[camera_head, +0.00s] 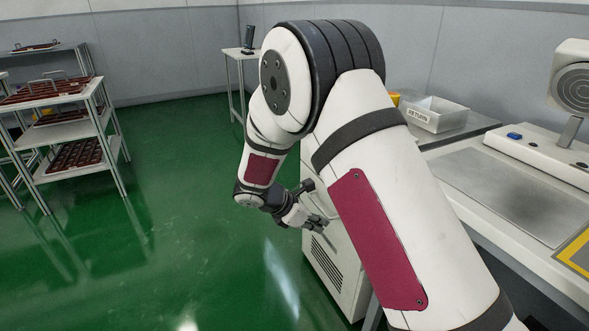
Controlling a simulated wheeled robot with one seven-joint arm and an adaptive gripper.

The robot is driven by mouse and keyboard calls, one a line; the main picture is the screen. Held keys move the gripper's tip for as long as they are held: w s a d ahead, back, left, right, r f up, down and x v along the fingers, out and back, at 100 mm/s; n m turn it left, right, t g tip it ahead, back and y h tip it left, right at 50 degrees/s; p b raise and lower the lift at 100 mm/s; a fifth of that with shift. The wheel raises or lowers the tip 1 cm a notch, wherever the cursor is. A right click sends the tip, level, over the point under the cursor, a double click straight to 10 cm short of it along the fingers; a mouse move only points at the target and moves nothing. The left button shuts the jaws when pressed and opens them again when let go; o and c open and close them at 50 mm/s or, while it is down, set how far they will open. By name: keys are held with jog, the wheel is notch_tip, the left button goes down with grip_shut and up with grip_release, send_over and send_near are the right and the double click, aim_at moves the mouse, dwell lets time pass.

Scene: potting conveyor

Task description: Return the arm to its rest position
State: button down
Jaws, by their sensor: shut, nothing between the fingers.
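My arm fills the middle of the head view, white with dark joints and dark red panels. It rises from the bottom right to a bent elbow near the top, then folds down and to the left. My gripper (318,224) hangs low over the green floor, in front of the white cabinet under the bench. It is small in the picture, partly beside my upper arm, and shut with nothing in it.
A workbench (470,160) runs along the right, with a grey bin marked RETURN (437,115) and a machine with a round head (575,85). A white cabinet (325,268) with a vent stands close to my gripper. Shelves with reddish trays (75,165) stand at left. The green floor (190,210) between is clear.

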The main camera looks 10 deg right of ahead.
jog(key=s+d+r+m+g+y, duration=0.1)
jog(key=s+d+r+m+y, duration=0.1)
jog(key=s+d+r+m, duration=0.55)
jog(key=s+d+r+m+g+y, duration=0.15)
jog(key=s+r+m, duration=0.25)
jog(key=s+r, duration=0.75)
jog(key=s+a+r+m+y, duration=0.1)
jog(key=s+a+m+y, duration=0.3)
jog(key=s, duration=0.8)
jog(key=s+a+r+m+y, duration=0.15)
jog(key=s+m, duration=0.45)
jog(key=s, duration=0.6)
notch_tip(320, 180, up, 26)
jog(key=d+t+p, duration=0.1)
jog(key=t+p, duration=0.3)
jog(key=p, duration=2)
jog(key=shift+w+r, duration=0.15)
jog(key=shift+d, duration=0.1)
